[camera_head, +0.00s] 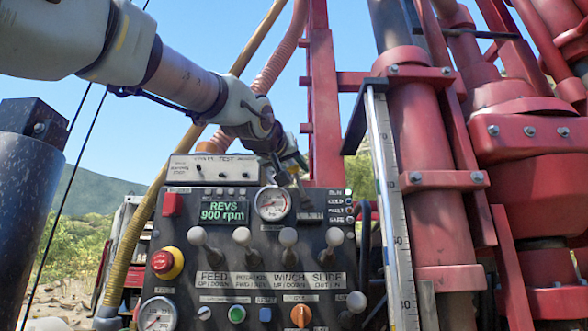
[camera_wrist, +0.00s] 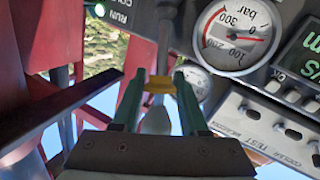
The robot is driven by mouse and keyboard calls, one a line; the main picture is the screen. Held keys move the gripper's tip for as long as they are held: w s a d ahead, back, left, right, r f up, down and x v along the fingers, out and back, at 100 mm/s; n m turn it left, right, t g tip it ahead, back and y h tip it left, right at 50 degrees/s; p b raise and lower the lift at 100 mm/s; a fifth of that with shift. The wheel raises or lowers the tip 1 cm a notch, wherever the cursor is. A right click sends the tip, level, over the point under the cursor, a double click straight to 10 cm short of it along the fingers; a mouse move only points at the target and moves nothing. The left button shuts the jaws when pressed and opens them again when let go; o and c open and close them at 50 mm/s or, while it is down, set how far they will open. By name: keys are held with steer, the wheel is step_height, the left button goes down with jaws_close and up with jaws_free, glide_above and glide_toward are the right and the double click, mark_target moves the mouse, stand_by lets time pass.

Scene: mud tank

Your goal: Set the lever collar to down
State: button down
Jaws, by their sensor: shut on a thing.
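My gripper (camera_head: 291,172) is at the top right of the control panel (camera_head: 262,262), just right of the round gauge (camera_head: 272,203). In the wrist view its two green fingers (camera_wrist: 160,88) are shut on a small yellow collar (camera_wrist: 159,85). The collar sits around a grey lever shaft (camera_wrist: 165,45). The lever's pale knob (camera_wrist: 155,122) lies between the fingers, nearer my palm. In the head view my gripper hides most of this lever, and I cannot make out the collar there.
Several white-knobbed levers (camera_head: 242,238) stand in a row below my gripper. A red emergency button (camera_head: 163,262) is at the panel's left. A small grey box (camera_head: 213,169) sits on top. Red drill columns (camera_head: 420,170) and a ruler (camera_head: 388,210) stand close on the right.

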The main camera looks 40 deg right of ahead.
stand_by(0.7)
steer(key=shift+d+f+b, duration=0.35)
steer(key=shift+f+b, duration=0.5)
steer(key=shift+b, duration=0.4)
steer(key=shift+c, duration=2.2)
jaws_free()
steer(key=shift+r, duration=0.1)
steer(key=b+v, duration=0.4)
steer(key=v, duration=0.6)
steer(key=shift+s+a+b, duration=0.2)
steer(key=shift+a+b, duration=0.1)
